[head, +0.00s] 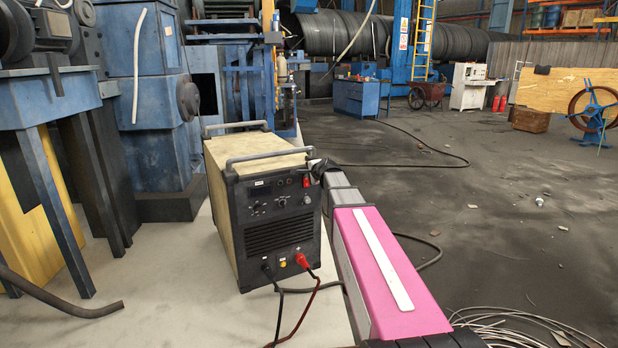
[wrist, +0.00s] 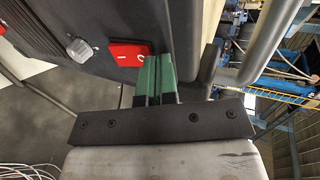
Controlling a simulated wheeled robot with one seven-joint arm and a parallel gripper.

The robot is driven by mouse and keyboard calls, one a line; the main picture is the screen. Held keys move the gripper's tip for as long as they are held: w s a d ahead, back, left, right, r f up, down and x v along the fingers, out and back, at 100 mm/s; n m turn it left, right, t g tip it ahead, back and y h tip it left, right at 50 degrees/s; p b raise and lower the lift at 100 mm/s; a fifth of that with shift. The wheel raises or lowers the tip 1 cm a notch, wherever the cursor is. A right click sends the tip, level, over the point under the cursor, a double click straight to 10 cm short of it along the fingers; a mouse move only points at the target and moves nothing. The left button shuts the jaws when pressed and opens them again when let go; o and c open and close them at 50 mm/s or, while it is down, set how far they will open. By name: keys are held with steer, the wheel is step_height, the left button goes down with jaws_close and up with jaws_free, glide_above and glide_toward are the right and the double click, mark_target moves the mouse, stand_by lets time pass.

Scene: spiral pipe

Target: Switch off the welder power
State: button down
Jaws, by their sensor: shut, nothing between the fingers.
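The welder (head: 268,240) is a beige box with a dark front panel and two top handles, standing on a pale floor slab. Its red power switch (head: 306,182) is at the upper right of the panel. In the wrist view the red switch (wrist: 130,54) shows white marks, beside a grey knob (wrist: 79,49). My gripper (wrist: 157,60) has its green fingers shut and empty, with the tips right beside the switch's edge. I cannot tell whether they touch it. In the head view my gripper (head: 318,166) is small and dark at the panel's upper right corner, its fingertips unclear.
Red and black cables (head: 308,290) run from the welder's lower front. Blue machinery (head: 150,110) stands close behind and left. A coil of wire (head: 520,325) lies at lower right. The dark floor to the right is mostly open, with a long cable and small debris.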

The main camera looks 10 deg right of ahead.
steer(key=shift+s, duration=0.1)
steer(key=r+v, duration=0.1)
steer(key=v, duration=1.2)
steer(key=s+a+f+n+g, duration=0.1)
steer(key=s+f+n+g, duration=0.1)
steer(key=s+f, duration=0.3)
steer(key=s+a+f+n+g+h, duration=0.1)
steer(key=s+f+n+g, duration=0.15)
steer(key=f, duration=0.55)
steer(key=s+a+f+n+g, duration=0.2)
steer(key=s+f+n, duration=0.1)
steer(key=f, duration=0.3)
steer(key=s+f+n+g+h, duration=0.3)
steer(key=s+f+n+g, duration=0.3)
steer(key=s+f, duration=0.8)
steer(key=shift+s+d+n, duration=0.45)
steer(key=shift+s+d, duration=0.05)
steer(key=shift+s, duration=0.75)
steer(key=shift+s+f, duration=0.15)
